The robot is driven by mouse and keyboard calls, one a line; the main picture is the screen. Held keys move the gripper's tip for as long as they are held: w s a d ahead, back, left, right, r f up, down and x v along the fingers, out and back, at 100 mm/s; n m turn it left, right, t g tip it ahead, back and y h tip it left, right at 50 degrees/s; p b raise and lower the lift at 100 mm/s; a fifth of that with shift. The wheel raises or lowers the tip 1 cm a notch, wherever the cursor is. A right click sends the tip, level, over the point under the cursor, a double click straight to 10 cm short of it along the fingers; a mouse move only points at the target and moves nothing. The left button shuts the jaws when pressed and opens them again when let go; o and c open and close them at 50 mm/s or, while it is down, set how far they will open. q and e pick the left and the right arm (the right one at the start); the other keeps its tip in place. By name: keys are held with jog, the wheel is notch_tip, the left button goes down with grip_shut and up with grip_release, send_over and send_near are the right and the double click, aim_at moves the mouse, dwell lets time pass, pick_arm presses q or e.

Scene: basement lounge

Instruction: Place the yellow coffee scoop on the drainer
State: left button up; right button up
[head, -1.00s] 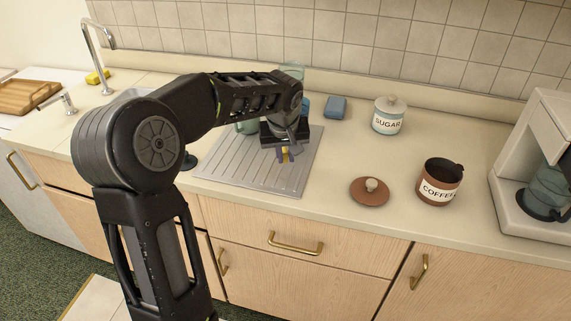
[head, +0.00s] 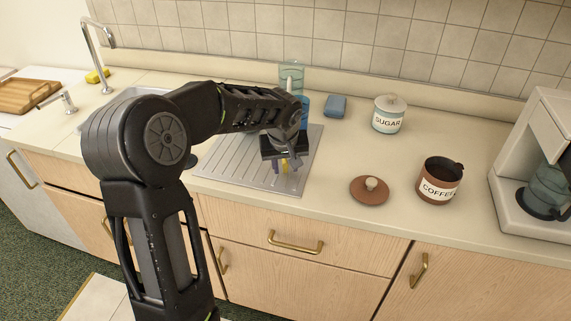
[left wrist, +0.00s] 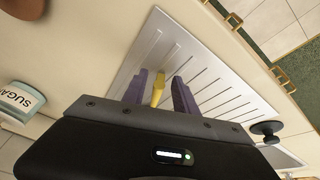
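The yellow coffee scoop (left wrist: 158,87) lies between the two purple fingers of my left gripper (left wrist: 160,92), with a gap visible on each side. My left gripper, also in the head view (head: 284,166), is open, pointing down over the grey ribbed drainer (head: 235,175). The scoop shows as a small yellow bit in the head view (head: 285,166) and appears to be on the drainer; the gripper hides part of it, so contact is hard to confirm. The drainer also fills the middle of the left wrist view (left wrist: 215,92). My right gripper is not in view.
Right of the drainer stand the sugar jar (head: 388,115), a brown lid (head: 369,190), the open coffee canister (head: 439,181) and a coffee maker (head: 540,170). A blue sponge (head: 336,106) and a clear glass (head: 291,76) are behind. The counter between drainer and lid is clear.

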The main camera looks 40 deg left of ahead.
pick_arm(q)
jog(key=shift+r, duration=0.35)
jog(key=v, duration=1.1)
jog(key=shift+s+r+b, duration=0.25)
jog(key=shift+r+b, duration=0.05)
jog(key=shift+b, duration=0.05)
